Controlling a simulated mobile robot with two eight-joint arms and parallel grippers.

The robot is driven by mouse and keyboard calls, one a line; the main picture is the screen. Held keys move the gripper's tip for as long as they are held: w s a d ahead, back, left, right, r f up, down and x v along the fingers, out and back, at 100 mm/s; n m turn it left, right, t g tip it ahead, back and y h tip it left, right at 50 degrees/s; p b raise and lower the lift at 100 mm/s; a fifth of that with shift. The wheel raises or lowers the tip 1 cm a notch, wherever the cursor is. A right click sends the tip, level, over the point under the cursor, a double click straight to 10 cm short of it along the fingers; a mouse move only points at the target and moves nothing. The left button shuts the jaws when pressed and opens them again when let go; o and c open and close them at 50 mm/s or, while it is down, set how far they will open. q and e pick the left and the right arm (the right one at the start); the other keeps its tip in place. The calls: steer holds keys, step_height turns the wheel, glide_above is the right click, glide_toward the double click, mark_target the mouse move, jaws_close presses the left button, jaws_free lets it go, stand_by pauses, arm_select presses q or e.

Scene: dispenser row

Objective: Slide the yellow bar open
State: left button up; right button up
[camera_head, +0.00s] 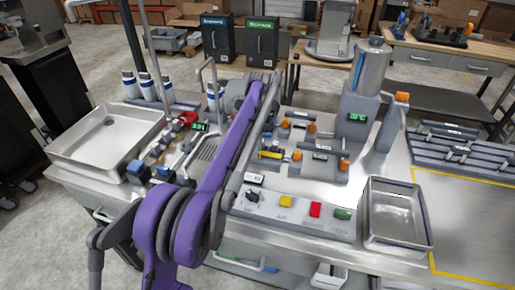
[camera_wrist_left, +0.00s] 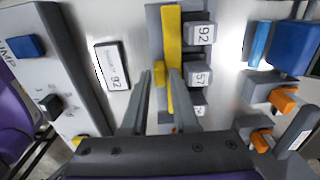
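The yellow bar (camera_wrist_left: 171,50) shows in the left wrist view as a long flat strip on a grey housing, beside dark blocks with number labels. In the head view the yellow bar (camera_head: 270,154) is small and sits just right of my left arm. My left gripper (camera_wrist_left: 161,72) has its two fingers apart, with a gap between the tips. The right finger overlaps the bar in the picture; I cannot tell whether it touches. In the head view my purple left arm hides the fingers. My right gripper is not in view.
A panel with yellow, red and green buttons (camera_head: 315,209) lies at the front. Orange-knobbed fittings (camera_head: 297,155) and a steel cylinder (camera_head: 371,68) stand to the right. Steel trays (camera_head: 107,143) (camera_head: 396,245) stand at left and right. A small label plate (camera_wrist_left: 112,66) is left of the bar.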

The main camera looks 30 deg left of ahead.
arm_select(q)
jaws_close()
stand_by(1.2)
